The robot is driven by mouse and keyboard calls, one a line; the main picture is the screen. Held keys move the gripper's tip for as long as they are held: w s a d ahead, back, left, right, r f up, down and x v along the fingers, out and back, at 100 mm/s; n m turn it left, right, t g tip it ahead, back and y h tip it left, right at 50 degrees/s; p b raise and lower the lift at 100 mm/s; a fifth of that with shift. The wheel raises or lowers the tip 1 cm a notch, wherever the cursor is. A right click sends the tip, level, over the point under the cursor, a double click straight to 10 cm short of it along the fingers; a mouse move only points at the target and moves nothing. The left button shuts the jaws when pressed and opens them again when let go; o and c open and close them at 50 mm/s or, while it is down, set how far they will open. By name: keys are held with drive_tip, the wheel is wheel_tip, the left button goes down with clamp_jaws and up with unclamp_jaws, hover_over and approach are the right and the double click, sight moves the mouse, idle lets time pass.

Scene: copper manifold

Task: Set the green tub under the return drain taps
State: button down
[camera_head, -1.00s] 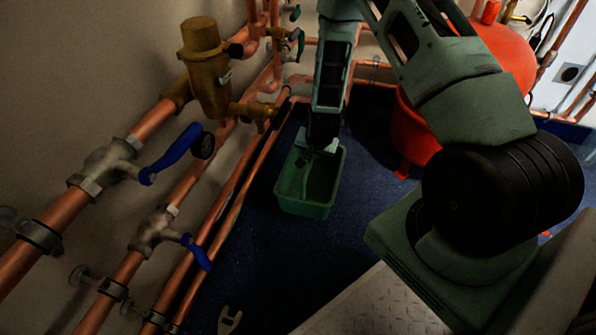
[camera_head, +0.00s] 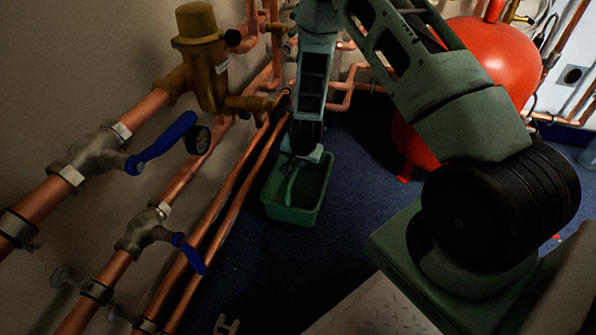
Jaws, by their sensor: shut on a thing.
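The green tub (camera_head: 293,214) is on or just above the blue floor, right of the low copper pipes; I cannot tell whether it touches the floor. My gripper (camera_head: 296,166) reaches down at the tub's far left rim and is shut on it. The fingertips are small and partly hidden by the wrist. A green strip shows inside the tub below the gripper. I cannot make out the return drain taps for certain. Two valves with blue levers, an upper one (camera_head: 163,143) and a lower one (camera_head: 188,254), sit on the pipes at left.
A brass fitting (camera_head: 204,55) and copper pipes (camera_head: 215,225) line the left wall. A red vessel (camera_head: 490,55) stands at the back right, behind my arm. Blue floor (camera_head: 345,225) is clear right of the tub. A pale wrench-like piece (camera_head: 226,325) lies at the bottom edge.

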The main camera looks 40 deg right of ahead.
wheel_tip(320, 180, down, 4)
drive_tip(key=b, duration=0.3)
drive_tip(key=shift+w+a+r+b, duration=0.1)
drive_tip(key=shift+w+r+b, duration=0.05)
drive_tip(key=shift+b, duration=0.15)
drive_tip(key=c, duration=1.4)
unclamp_jaws()
